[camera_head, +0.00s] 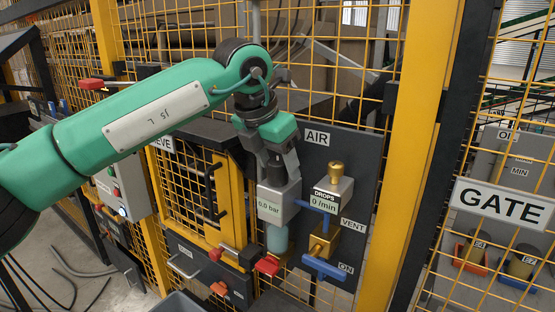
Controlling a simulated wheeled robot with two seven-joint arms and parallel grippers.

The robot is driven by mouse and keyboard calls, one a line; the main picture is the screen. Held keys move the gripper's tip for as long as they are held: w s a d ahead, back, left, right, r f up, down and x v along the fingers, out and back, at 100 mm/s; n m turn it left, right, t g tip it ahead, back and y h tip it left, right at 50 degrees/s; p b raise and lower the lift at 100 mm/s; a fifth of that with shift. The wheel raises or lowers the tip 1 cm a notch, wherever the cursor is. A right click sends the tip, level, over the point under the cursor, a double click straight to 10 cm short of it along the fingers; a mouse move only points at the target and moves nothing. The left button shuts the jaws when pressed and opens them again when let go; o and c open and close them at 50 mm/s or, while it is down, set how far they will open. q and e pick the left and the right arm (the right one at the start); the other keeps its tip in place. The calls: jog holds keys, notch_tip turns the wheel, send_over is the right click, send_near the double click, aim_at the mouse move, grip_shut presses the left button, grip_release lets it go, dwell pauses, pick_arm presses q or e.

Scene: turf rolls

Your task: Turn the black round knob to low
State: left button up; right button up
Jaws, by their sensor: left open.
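My left gripper (280,170) comes down from the green left arm and points downward at the AIR panel (345,170). Its dark fingers are right at the top of the grey regulator (279,203), which carries a "0,0 bar" label. The jaws are open. The black round knob cannot be made out clearly; the gripper covers the regulator's top. I cannot tell whether the fingers touch anything there. No "low" mark is readable. My right gripper is not in view.
Right of the regulator stand a brass-topped lubricator (333,187) marked "DROPS 0 /min" and a blue lever (325,267) near "ON". A red handle (267,265) sits below. A yellow post (405,150) and the GATE sign (502,205) stand to the right.

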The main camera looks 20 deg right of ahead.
pick_arm(q)
jog(key=shift+d+f, duration=0.1)
jog(key=shift+f, duration=0.25)
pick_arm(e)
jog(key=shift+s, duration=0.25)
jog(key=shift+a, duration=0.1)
pick_arm(q)
jog(key=shift+c, duration=0.9)
jog(key=c, duration=0.8)
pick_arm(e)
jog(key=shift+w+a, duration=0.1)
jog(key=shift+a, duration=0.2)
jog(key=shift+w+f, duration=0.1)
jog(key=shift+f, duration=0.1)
